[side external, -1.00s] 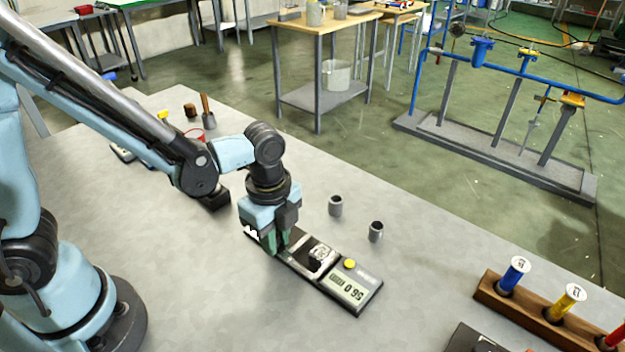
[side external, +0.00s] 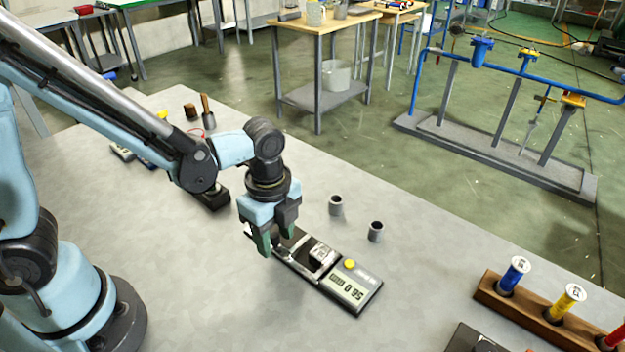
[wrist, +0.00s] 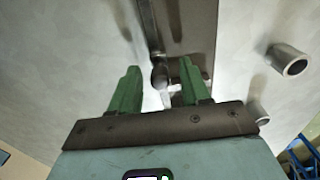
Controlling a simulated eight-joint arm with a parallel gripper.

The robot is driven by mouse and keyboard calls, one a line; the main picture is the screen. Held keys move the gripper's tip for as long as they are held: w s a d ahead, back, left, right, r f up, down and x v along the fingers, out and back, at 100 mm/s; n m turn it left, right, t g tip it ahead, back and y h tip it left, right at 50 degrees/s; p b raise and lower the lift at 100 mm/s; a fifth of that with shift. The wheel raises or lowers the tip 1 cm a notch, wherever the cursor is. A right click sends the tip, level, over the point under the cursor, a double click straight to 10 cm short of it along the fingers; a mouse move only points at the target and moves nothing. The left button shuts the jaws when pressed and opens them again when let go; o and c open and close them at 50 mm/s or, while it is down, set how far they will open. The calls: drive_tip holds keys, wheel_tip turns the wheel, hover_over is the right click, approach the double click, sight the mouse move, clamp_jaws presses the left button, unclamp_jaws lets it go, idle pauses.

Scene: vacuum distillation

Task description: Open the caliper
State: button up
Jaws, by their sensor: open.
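The caliper (side external: 352,284) lies on the grey table, a long dark and silver tool with a lit display and a yellow button at its near right end. A silver block (side external: 322,254) sits on it beside the display. My gripper (side external: 272,238), with green fingers, is open over the caliper's far left part and hides some of it. In the wrist view the two green fingers (wrist: 160,80) stand apart. A dark rod with a rounded end (wrist: 159,74) and a small bright part show between them. I cannot tell whether the fingers touch the caliper.
Two small grey cups (side external: 336,205) stand on the table behind the caliper. A wooden rack (side external: 535,312) with coloured cylinders is at the front right. Small tools and a wooden-handled item (side external: 207,112) are at the far left. The table in front of the caliper is clear.

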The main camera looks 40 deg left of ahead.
sight(274, 234)
drive_tip(key=shift+r, duration=3.15)
drive_tip(key=a+r+n+t, duration=0.2)
drive_tip(key=a+n, duration=0.3)
drive_tip(key=n, duration=0.4)
drive_tip(key=s+a+r+n+t, duration=0.1)
drive_tip(key=a+r+n+t, duration=0.2)
drive_tip(key=n, duration=0.6)
drive_tip(key=shift+a+r+t, duration=0.3)
drive_tip(key=shift+a+t, duration=0.6)
drive_tip(key=shift+t, duration=0.2)
